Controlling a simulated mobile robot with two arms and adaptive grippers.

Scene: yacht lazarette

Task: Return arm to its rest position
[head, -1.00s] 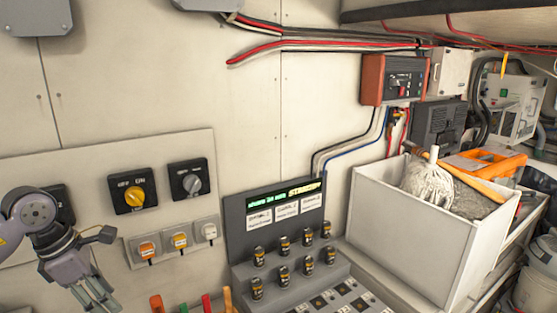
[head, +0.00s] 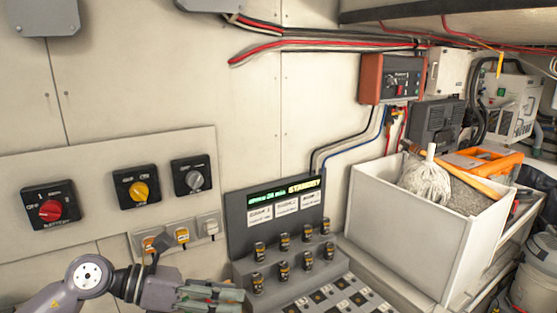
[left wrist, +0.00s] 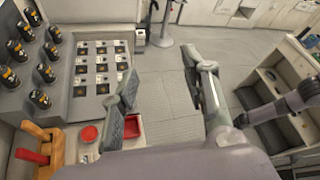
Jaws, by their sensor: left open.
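My left arm comes in from the lower left in the head view, and its gripper (head: 215,296) points right, in front of the lower part of the console (head: 240,225). In the left wrist view the two fingers of the left gripper (left wrist: 165,105) stand wide apart with nothing between them, over the grey floor. Its near finger overlaps the console's edge in that picture, but I cannot tell the gap. My right gripper is not in the head view.
The wall panel holds a red rotary switch (head: 50,209), a yellow one (head: 139,191) and a grey one (head: 193,180). Several small dark cylinders (head: 284,271) stand on the console steps. A white bin (head: 400,235) with a mop stands right. Open floor (left wrist: 165,85) lies beyond the gripper.

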